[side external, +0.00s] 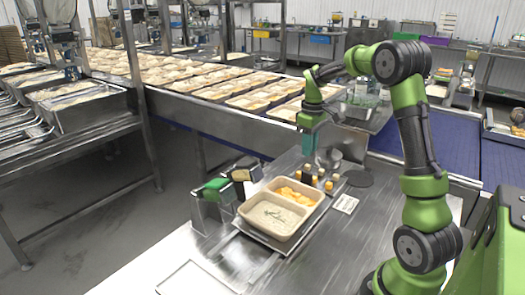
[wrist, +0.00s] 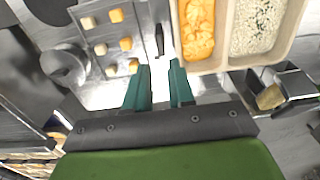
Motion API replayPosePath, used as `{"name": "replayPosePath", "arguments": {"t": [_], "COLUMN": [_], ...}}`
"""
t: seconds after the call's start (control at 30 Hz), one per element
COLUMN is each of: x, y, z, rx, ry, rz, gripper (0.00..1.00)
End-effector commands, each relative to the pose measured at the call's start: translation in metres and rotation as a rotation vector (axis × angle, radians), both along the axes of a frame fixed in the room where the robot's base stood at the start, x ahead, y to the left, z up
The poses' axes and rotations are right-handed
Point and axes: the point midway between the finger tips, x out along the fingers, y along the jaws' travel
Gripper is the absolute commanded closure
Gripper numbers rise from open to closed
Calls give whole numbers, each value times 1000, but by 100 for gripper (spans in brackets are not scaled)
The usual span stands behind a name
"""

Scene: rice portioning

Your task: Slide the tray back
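A beige tray (side external: 299,214) with two compartments sits on a flat metal plate on the steel worktable. Its far compartment holds orange pieces, and its near one holds white rice with dark specks. The tray (wrist: 226,58) also shows at the upper right of the wrist view, partly cut off by the frame. My gripper (side external: 308,153) hangs above the table, beyond the tray's far side. In the wrist view its two teal fingers (wrist: 159,76) are apart with nothing between them. They are beside the orange compartment's end and appear apart from the tray.
Several small yellow and pale blocks (wrist: 125,44) sit on a plate near the tray. A round metal pot (wrist: 66,66) stands beyond them. A blue conveyor (side external: 403,135) runs behind.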

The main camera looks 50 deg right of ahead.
Motion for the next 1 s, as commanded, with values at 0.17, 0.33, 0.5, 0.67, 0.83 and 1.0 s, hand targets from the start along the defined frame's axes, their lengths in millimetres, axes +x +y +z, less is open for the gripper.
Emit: {"name": "replayPosePath", "arguments": {"t": [0.17,0.33,0.5,0.67,0.83,1.0], "x": [-1,-1,-1,0,0,0], "y": [1,1,0,0,0,0], "z": [-42,-78,-104,-117,-121,-120], "rx": [4,3,2,1,0,0], "ry": [5,4,2,0,-1,-1], "rz": [-2,-2,-2,-3,-3,-2], "gripper": [77,77,77,77,77,77]}}
